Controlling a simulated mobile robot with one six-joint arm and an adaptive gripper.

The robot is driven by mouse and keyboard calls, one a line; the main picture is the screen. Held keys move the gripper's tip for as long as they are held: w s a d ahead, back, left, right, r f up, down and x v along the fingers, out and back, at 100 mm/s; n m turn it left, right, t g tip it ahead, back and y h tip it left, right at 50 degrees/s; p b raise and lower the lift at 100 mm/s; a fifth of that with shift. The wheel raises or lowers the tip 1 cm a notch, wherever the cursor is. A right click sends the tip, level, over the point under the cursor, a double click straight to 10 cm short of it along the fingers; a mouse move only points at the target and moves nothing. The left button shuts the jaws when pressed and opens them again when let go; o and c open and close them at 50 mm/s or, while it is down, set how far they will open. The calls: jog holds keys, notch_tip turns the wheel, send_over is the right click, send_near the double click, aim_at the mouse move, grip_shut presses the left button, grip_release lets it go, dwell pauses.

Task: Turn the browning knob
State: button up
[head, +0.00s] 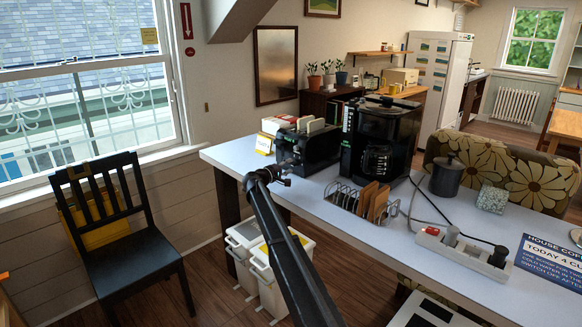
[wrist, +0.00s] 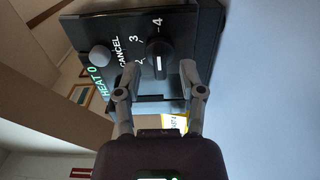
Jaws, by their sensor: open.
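My gripper (wrist: 158,76) is open, one fingertip on each side of the knob; contact cannot be told. In the head view my gripper (head: 272,174) is at the toaster's front.
A black coffee maker (head: 380,140) stands right of the toaster. A wire toast rack (head: 340,197) with brown slices is nearer. A power strip (head: 462,252) and cables lie to the right. A chair (head: 122,235) and white bins (head: 268,262) stand on the floor.

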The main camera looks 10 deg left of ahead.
jog(key=v, duration=1)
jog(key=shift+a, duration=0.1)
jog(key=shift+s+f, duration=0.1)
jog(key=shift+s, duration=0.1)
